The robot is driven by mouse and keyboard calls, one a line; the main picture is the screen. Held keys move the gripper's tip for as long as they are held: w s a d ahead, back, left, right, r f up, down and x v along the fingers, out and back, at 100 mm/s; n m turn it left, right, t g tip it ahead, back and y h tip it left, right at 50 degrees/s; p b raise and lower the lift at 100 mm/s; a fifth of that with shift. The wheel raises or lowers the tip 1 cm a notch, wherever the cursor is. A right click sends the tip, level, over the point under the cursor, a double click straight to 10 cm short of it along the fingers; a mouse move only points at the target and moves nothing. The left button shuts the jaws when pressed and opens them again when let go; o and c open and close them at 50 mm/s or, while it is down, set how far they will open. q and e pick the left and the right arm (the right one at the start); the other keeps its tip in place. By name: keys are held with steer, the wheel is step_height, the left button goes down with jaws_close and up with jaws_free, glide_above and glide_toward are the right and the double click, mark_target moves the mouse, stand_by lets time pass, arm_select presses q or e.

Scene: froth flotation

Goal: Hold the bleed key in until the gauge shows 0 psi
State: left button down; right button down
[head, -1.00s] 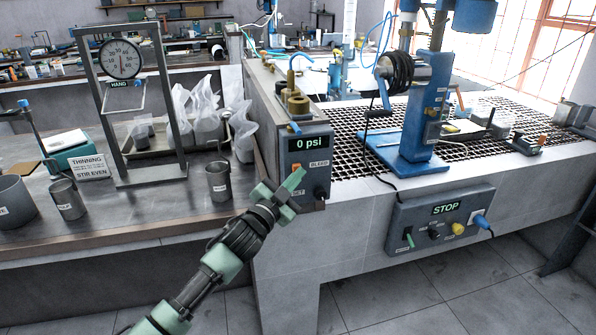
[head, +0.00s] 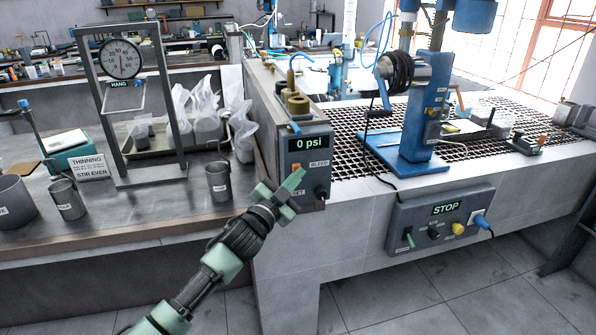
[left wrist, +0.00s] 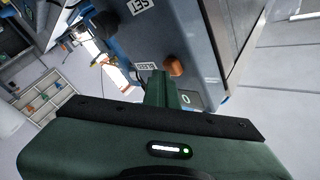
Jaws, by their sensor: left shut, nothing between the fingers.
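The grey-blue gauge box (head: 322,176) stands at the end of the low wall, and its display (head: 309,143) reads 0 psi. A BLEED label (head: 319,163) and an orange knob (head: 296,167) are on its front. My left gripper (head: 299,174) is shut and empty, its fingertips at the box front between knob and label. In the left wrist view the fingertips (left wrist: 159,78) lie between the orange knob (left wrist: 174,66) and the BLEED label (left wrist: 146,66). They hide the face behind them; I cannot tell whether they press the key. My right gripper is out of view.
A STOP control panel (head: 440,222) is on the bench front to the right. A blue stand machine (head: 425,130) stands on the grating. A metal cup (head: 218,182) and a frame with a dial scale (head: 121,60) stand on the left bench.

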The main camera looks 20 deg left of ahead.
arm_select(q)
steer(key=shift+s+d+p, duration=0.35)
steer(key=shift+s+d, duration=0.15)
steer(key=shift+s, duration=0.3)
steer(key=s+d, duration=0.1)
steer(key=s, duration=0.1)
steer(key=s+d+p, duration=0.1)
steer(key=s, duration=0.1)
steer(key=shift+d, duration=0.4)
steer(key=shift+f, duration=0.1)
